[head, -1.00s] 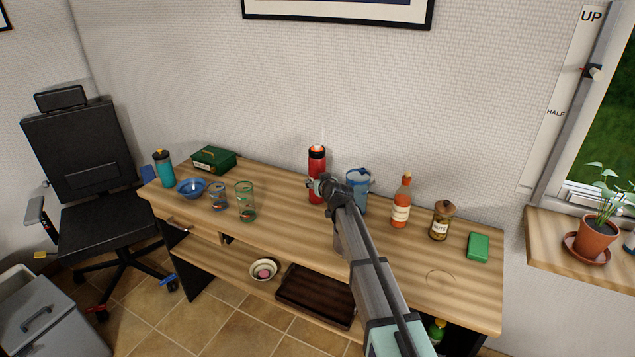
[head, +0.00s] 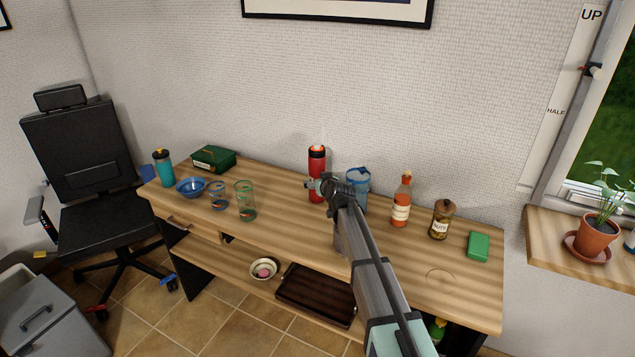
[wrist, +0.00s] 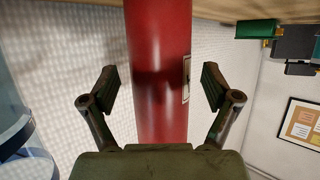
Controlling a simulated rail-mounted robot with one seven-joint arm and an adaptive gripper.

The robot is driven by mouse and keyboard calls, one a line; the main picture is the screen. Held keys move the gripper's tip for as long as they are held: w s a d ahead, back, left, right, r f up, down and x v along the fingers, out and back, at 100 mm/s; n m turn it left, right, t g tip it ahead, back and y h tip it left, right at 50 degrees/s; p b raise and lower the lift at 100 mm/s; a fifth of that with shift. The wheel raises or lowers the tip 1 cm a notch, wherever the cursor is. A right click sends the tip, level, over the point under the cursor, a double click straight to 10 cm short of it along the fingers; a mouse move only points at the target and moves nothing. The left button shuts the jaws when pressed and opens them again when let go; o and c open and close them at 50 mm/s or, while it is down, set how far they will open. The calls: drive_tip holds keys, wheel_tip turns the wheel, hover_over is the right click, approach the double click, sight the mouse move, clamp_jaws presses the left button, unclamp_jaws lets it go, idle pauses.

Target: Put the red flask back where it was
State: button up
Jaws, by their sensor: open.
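The red flask (head: 317,168) stands upright on the wooden desk, near the wall. It has a dark cap with an orange top. My gripper (head: 318,187) is at the flask's lower part, coming from the right and front. In the wrist view the red flask (wrist: 160,75) fills the middle, between the two fingers of my gripper (wrist: 161,90). The fingers are open, with a gap on each side of the flask. My arm hides part of the desk to the right of the flask.
A blue-rimmed glass (head: 358,190) stands close to the right of my gripper. An orange bottle (head: 401,200), a nuts jar (head: 441,220) and a green case (head: 478,246) stand further right. Two glasses, a blue bowl (head: 191,187) and a teal flask (head: 163,168) are left. A faint ring (head: 441,277) marks the desk at front right.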

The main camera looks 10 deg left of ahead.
drive_tip(key=b+v, duration=0.1)
drive_tip(key=v, duration=0.5)
idle(1.6)
